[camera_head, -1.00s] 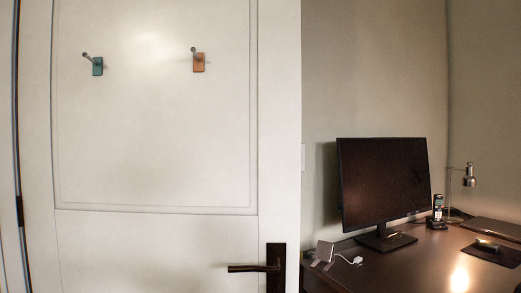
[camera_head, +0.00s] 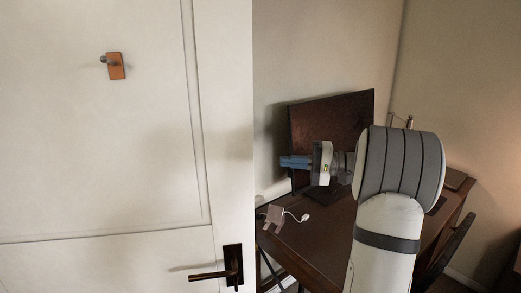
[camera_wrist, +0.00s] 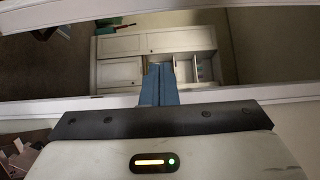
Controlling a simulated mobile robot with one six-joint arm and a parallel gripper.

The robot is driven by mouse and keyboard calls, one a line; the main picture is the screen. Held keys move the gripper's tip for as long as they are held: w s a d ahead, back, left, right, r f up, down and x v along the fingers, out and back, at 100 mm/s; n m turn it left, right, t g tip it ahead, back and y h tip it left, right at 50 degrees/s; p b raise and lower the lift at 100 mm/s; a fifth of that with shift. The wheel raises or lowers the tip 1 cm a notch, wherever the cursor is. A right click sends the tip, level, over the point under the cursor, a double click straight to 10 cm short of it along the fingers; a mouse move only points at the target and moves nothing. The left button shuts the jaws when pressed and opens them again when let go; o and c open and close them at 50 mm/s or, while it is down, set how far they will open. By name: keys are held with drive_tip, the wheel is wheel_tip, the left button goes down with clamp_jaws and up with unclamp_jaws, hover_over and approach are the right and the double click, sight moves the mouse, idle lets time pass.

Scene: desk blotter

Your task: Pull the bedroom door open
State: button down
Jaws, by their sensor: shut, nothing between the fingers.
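The white panelled door (camera_head: 90,180) fills the left of the head view. Its dark lever handle (camera_head: 209,275) on a dark plate (camera_head: 233,262) is near the door's right edge, low in the picture. My gripper (camera_head: 283,162) is in front of the monitor, right of the door edge and above the handle in the picture, apart from the handle. Its blue fingers point left and are shut and empty. In the wrist view the closed fingers (camera_wrist: 160,85) overlap a white bar; I cannot tell whether they touch it. The handle is not seen there.
An orange hook (camera_head: 116,67) is on the door. On the right, the dark desk (camera_head: 325,238) bears a monitor (camera_head: 345,115) and a small stand (camera_head: 273,218). A dark chair (camera_head: 445,250) is beyond my arm. The wrist view shows a white cabinet (camera_wrist: 120,73).

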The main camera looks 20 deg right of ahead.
drive_tip(key=a+p, duration=0.2)
drive_tip(key=a, duration=0.7)
drive_tip(key=shift+w+a+p, duration=0.15)
drive_tip(key=shift+w+p, duration=0.2)
drive_tip(key=shift+p, duration=0.05)
